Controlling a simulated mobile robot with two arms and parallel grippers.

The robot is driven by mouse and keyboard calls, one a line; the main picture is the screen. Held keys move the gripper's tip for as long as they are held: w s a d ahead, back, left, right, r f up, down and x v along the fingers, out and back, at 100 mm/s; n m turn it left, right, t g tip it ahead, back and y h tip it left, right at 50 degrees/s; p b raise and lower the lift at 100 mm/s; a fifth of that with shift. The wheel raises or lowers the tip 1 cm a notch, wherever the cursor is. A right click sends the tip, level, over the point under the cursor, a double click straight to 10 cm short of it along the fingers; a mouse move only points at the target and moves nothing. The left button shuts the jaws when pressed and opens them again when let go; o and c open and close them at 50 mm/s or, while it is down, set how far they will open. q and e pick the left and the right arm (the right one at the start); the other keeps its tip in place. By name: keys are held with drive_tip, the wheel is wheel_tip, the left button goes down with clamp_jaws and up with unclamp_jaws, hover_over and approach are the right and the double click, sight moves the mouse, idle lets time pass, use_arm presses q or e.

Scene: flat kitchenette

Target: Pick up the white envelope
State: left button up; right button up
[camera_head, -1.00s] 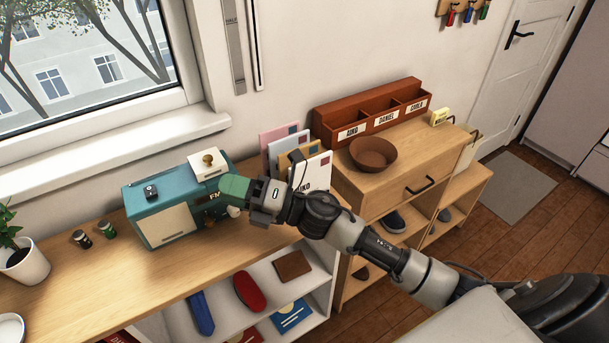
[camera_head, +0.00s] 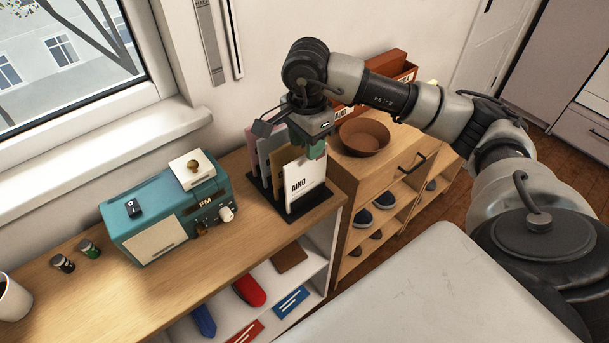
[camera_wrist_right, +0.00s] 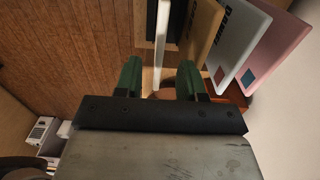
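The white envelope (camera_head: 304,184) marked AIKO stands upright at the front of a black rack (camera_head: 312,212) on the wooden counter. My right gripper (camera_head: 311,150) points down over its top edge, with green fingers. In the wrist view the envelope (camera_wrist_right: 160,38) shows edge-on, a thin white strip between the two spread fingers of my open right gripper (camera_wrist_right: 160,80). A gap shows on both sides, wider on the right. A tan envelope (camera_wrist_right: 201,32), a pale one (camera_wrist_right: 240,42) and a pink one (camera_wrist_right: 283,42) stand to its right there. My left gripper is out of view.
A teal radio (camera_head: 165,215) with a small white box (camera_head: 192,168) on top stands left of the rack. A brown bowl (camera_head: 365,138) and a reddish-brown sorter (camera_head: 398,75) are on the wooden cabinet (camera_head: 405,150) to the right.

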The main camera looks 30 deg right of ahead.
sight(306, 167)
drive_tip(key=shift+f, duration=0.85)
wheel_tip(306, 167, down, 4)
drive_tip(key=shift+s+a+f+p, duration=0.1)
drive_tip(key=shift+a+p, duration=0.05)
drive_tip(key=shift+p, duration=0.95)
drive_tip(key=shift+f, duration=0.6)
clamp_jaws()
